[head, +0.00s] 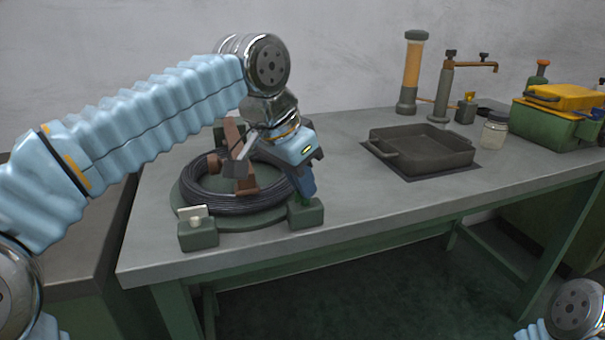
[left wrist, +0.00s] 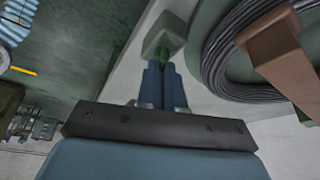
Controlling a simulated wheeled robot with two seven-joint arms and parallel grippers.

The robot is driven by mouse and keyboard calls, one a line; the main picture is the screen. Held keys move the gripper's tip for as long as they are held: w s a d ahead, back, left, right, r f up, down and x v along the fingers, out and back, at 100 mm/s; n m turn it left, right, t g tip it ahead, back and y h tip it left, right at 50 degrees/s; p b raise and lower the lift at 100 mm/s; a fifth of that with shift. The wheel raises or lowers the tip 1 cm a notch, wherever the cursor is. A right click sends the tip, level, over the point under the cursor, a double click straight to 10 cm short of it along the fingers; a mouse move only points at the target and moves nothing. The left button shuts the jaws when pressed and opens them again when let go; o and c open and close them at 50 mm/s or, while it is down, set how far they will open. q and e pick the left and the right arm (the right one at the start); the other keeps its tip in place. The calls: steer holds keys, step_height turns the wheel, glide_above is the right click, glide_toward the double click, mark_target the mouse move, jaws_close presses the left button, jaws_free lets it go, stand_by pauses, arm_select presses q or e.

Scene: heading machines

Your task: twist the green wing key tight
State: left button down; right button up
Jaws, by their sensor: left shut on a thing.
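The green wing key (left wrist: 165,56) shows in the left wrist view between the tips of my left gripper, at a small green block. In the head view the key (head: 304,200) is mostly hidden by the fingers, above the green block (head: 306,215) at the table's front. My left gripper (head: 306,187) points down and is shut on the key; its blue fingers show close together in the left wrist view (left wrist: 165,80). A second green block (head: 198,235) with a pale wing key (head: 195,213) stands to its left. My right gripper is out of view; only part of the right arm shows.
A coil of dark wire (head: 235,204) lies on a round green base beside the blocks, with a brown bracket (head: 240,185) over it. A dark tray (head: 425,148), a glass jar (head: 494,131) and a green-and-yellow toolbox (head: 555,125) stand at right. The table's front middle is clear.

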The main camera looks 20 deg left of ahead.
arm_select(q)
steer(key=shift+f+m+g+h, duration=0.25)
steer(key=shift+m+g, duration=0.1)
steer(key=shift+m, duration=0.8)
steer(key=shift+f+m+g+h, duration=0.15)
steer(key=shift+m+g+h, duration=0.15)
steer(key=shift+m, duration=0.85)
steer(key=c, duration=1.4)
jaws_free()
steer(key=shift+o, duration=0.6)
steer(key=shift+w, duration=0.2)
steer(key=v, duration=1.4)
